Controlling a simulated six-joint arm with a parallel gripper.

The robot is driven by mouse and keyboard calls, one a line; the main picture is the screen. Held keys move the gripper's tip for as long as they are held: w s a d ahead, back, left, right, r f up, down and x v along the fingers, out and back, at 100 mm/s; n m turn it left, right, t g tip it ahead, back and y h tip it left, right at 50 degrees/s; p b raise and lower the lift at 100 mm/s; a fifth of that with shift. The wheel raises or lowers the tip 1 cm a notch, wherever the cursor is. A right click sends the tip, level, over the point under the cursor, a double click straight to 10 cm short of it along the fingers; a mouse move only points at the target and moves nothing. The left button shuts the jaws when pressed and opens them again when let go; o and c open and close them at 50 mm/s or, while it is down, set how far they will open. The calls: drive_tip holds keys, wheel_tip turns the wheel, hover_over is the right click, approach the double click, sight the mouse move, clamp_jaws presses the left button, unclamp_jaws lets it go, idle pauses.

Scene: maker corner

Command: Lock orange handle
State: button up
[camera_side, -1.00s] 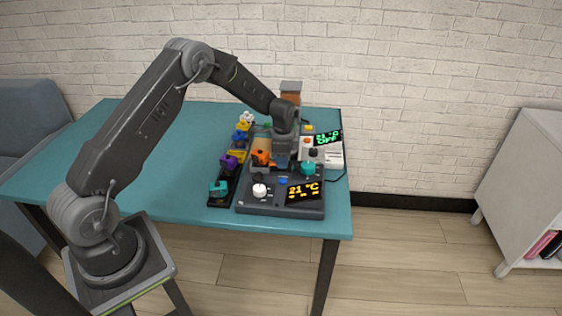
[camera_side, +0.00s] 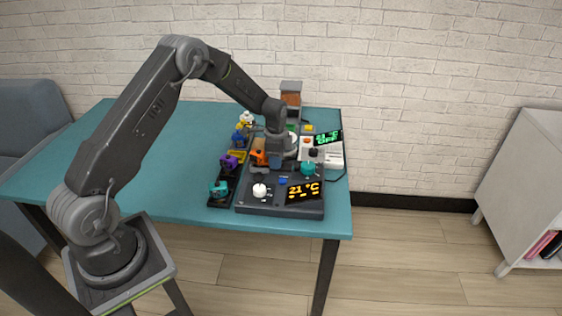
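The orange handle (camera_side: 258,157) sits on the dark machine (camera_side: 280,207) near the right end of the teal table. It shows just left of my gripper (camera_side: 276,162), which points down over the machine's back part. The gripper is very close to the handle; I cannot tell whether they touch. The fingers are small and dark, so whether they are open or shut is unclear. The arm's end covers part of the machine behind the handle.
A white device (camera_side: 333,155) stands at right. The table's left (camera_side: 150,160) is clear.

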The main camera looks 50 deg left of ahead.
drive_tip(key=shift+o, duration=0.4)
drive_tip(key=shift+d+r, duration=0.1)
drive_tip(key=shift+r, duration=0.05)
drive_tip(key=shift+r, duration=3.35)
